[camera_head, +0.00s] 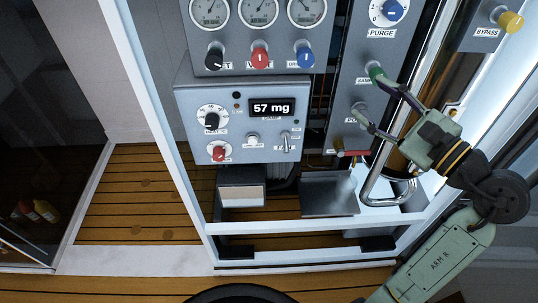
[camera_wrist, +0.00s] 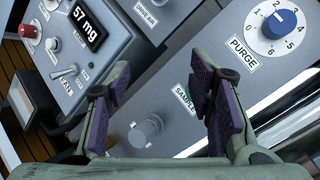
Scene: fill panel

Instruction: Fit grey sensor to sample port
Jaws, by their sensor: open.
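My gripper (camera_head: 370,95) reaches in from the right, in front of the tall grey panel. Its fingers are apart and nothing is held between them; they also show in the wrist view (camera_wrist: 160,95), with purple pads. The sample port (camera_head: 375,71) has a green part at the panel, just above its label, close to the upper finger. In the wrist view the SAMPLE label (camera_wrist: 185,98) lies between the fingers, and the right finger hides most of the port. A grey cylindrical fitting (camera_wrist: 145,131) sits lower on the same panel. I cannot tell whether it is the grey sensor.
The PURGE dial (camera_head: 392,10) is above the port. A control box (camera_head: 245,120) reading 57 mg stands to the left. Below are a dark tray (camera_head: 328,196), a red-handled valve (camera_head: 352,153) and a bent steel pipe (camera_head: 372,190). A white frame post stands at the left.

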